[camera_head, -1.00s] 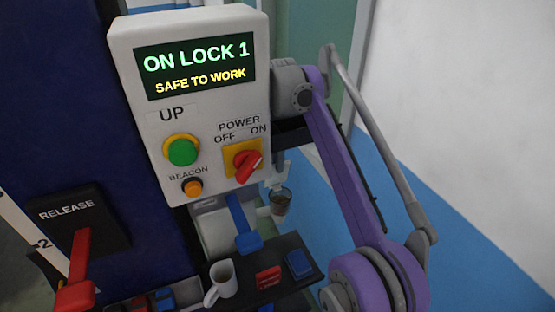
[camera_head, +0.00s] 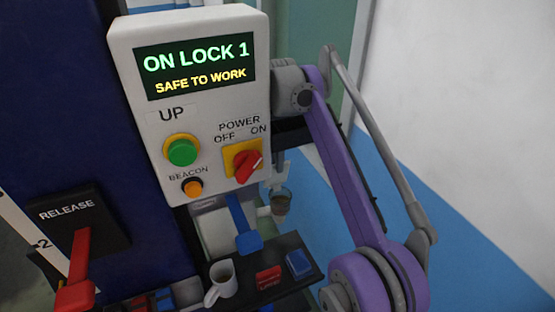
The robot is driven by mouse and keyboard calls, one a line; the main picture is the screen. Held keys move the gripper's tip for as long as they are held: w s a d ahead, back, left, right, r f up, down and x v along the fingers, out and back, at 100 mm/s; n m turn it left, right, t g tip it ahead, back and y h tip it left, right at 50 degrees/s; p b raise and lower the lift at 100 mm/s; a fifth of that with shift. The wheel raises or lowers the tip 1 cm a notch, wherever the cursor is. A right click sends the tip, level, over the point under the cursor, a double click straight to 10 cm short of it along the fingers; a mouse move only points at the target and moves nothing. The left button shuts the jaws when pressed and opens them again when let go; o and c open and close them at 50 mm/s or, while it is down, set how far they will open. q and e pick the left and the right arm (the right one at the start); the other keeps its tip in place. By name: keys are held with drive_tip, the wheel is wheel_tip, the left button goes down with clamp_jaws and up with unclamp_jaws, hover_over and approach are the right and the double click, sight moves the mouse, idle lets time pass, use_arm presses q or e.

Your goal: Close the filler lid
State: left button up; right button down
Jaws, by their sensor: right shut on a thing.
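A pale filler unit (camera_head: 216,232) with a blue lever-like handle (camera_head: 244,232) stands below the control box. A small brownish, cup-like part (camera_head: 281,203) shows at its right; I cannot tell whether this is the filler lid. My right gripper (camera_head: 278,178) is small and partly hidden behind the control box's lower right corner. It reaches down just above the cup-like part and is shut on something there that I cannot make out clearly. No separate lid is clear to me. My left gripper is not in view.
The control box (camera_head: 215,185) reads ON LOCK 1, SAFE TO WORK and blocks the view behind it. A dark shelf (camera_head: 286,246) holds a white mug (camera_head: 222,280), a red item (camera_head: 268,278) and a blue item (camera_head: 299,263). A red release lever (camera_head: 78,270) is at lower left.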

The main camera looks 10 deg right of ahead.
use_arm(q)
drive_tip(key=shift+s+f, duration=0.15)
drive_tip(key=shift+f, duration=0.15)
use_arm(e)
drive_tip(key=s, duration=0.2)
drive_tip(key=shift+s+d+f, duration=0.3)
drive_tip(key=shift+d+f, duration=0.1)
drive_tip(key=c, duration=0.8)
unclamp_jaws()
drive_tip(key=shift+c, duration=0.2)
drive_tip(key=shift+w, duration=0.1)
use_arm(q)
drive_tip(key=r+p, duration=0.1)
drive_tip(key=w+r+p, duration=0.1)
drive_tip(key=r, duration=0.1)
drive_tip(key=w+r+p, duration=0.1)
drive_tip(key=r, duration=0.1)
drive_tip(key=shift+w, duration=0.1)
use_arm(e)
wheel_tip(320, 180, up, 11)
